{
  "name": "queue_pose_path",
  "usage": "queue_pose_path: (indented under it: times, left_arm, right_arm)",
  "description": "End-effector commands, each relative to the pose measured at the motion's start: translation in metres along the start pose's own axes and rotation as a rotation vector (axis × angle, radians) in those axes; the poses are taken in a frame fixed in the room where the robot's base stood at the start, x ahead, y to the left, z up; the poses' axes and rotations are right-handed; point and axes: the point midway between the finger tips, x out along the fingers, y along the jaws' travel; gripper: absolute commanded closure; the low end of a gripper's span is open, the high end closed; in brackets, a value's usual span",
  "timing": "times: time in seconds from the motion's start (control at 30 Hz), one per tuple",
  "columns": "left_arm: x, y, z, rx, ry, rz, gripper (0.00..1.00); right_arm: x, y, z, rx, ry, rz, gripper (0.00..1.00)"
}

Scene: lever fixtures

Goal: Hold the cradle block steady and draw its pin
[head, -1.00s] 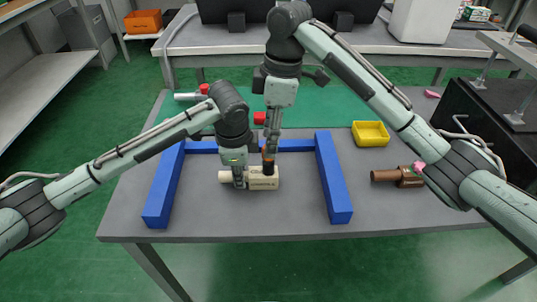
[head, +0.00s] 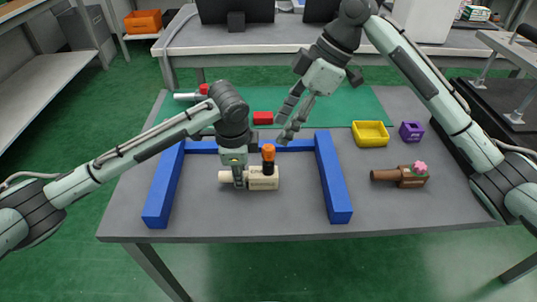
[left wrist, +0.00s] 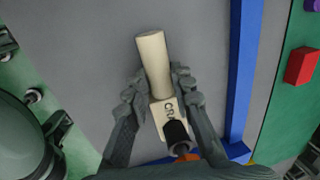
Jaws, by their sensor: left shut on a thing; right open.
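The cream cradle block (head: 263,183) lies on the grey table, a round cream stub at its left end. It also shows in the left wrist view (left wrist: 157,73), with part of its lettering visible. The pin (head: 268,153), black below with an orange top, stands upright at the block; its black part shows in the left wrist view (left wrist: 177,132). My left gripper (head: 239,184) is shut on the cradle block, fingers on either side of it. My right gripper (head: 284,131) is open and empty, above and right of the pin, apart from it.
Blue rails (head: 333,180) border the block at left, back and right. A red block (head: 263,118) lies on the green mat behind. A yellow bin (head: 370,134), a purple box (head: 411,131) and a brown piece with a pink knob (head: 402,177) stand to the right. The front table is clear.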

Motion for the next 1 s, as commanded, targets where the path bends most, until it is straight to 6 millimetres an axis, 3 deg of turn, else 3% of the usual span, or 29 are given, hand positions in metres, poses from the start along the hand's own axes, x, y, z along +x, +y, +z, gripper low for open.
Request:
queue_pose_path:
  times: [0.23, 0.8, 1.0]
  left_arm:
    - [0.000, 0.000, 0.000, 0.000, 0.000, 0.000, 1.00]
    - [0.000, 0.000, 0.000, 0.000, 0.000, 0.000, 1.00]
    - [0.000, 0.000, 0.000, 0.000, 0.000, 0.000, 1.00]
  right_arm:
    - [0.010, 0.000, 0.003, -0.001, 0.074, 0.009, 0.53]
    - [0.092, 0.001, -0.002, 0.001, 0.070, 0.009, 0.53]
    - [0.110, 0.001, -0.004, 0.000, 0.070, 0.011, 0.53]
